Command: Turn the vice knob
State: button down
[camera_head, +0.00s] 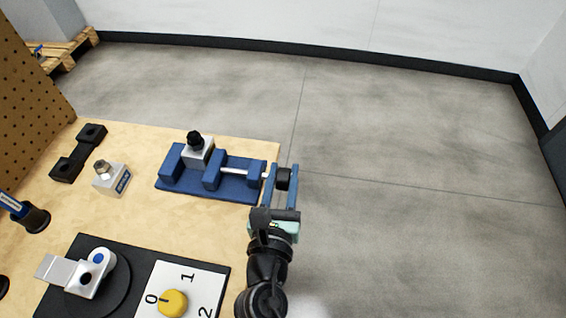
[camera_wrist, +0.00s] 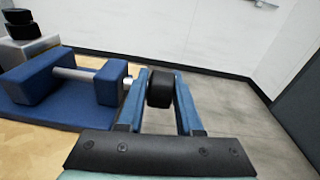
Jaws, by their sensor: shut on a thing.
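The blue vice (camera_head: 212,185) sits at the right edge of the wooden table, with a silver screw running to the right. Its black knob (camera_head: 283,179) is at the screw's end, just past the table edge. My gripper (camera_head: 281,177) has its blue fingers on both sides of the knob and is shut on it. In the wrist view the black knob (camera_wrist: 160,89) lies between the two fingers (camera_wrist: 160,92). The vice (camera_wrist: 107,84) shows to the left there. A grey block with a black top (camera_head: 198,152) sits between the vice jaws.
Open floor (camera_head: 400,170) lies to the right.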

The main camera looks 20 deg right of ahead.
jog(key=shift+r+g+y+p, duration=0.55)
jog(key=shift+g+p, duration=0.25)
jog(key=shift+p, duration=3)
jog(key=g+y+p, duration=0.1)
jog(key=g+p, duration=0.2)
jog(key=p, duration=1.3)
jog(key=shift+w+y, duration=0.1)
jog(key=shift+y, duration=0.25)
jog(key=p, duration=0.3)
jog(key=g+y+p, duration=0.1)
jog(key=p, duration=0.2)
jog(key=shift+d+f+g+p, duration=0.1)
jog(key=shift+f+g+p, duration=0.2)
jog(key=shift+f+y+p, duration=0.1)
jog(key=shift+y+p, duration=0.2)
jog(key=shift+p, duration=0.4)
jog(key=shift+f+g+p, duration=0.25)
jog(key=shift+g+p, duration=0.25)
jog(key=shift+p, duration=0.2)
jog(key=c, duration=0.9)
grip_release()
jog(key=shift+o, duration=0.2)
